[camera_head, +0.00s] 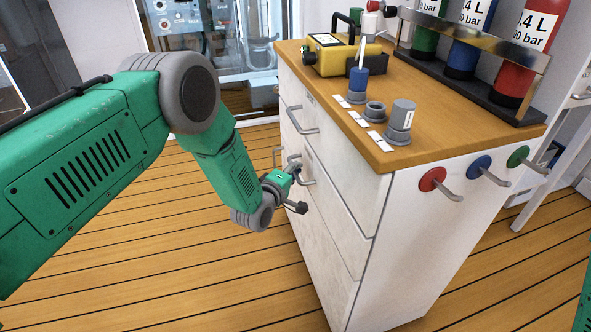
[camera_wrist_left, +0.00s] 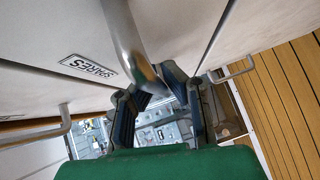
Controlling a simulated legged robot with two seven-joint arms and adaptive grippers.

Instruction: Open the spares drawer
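The white cabinet holds a stack of drawers on its left face. The spares drawer (camera_wrist_left: 50,35) carries a SPARES label (camera_wrist_left: 88,66) and a grey bar handle (camera_wrist_left: 125,40) in the left wrist view. In the head view the drawer front looks flush with its neighbours. My left gripper (camera_head: 297,193) is at the middle handle (camera_head: 308,181) in the head view. In the left wrist view its fingers (camera_wrist_left: 158,98) are apart, with the handle's bend at the gap between the tips. I cannot tell whether they touch it. My right gripper is out of view.
Another drawer handle (camera_head: 300,121) sticks out above. The wooden worktop (camera_head: 425,140) carries a yellow case (camera_head: 343,55), grey fittings and gas cylinders. Round coloured knobs (camera_head: 432,179) with pegs stick out of the cabinet's side. The plank floor (camera_head: 200,295) left of the cabinet is clear.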

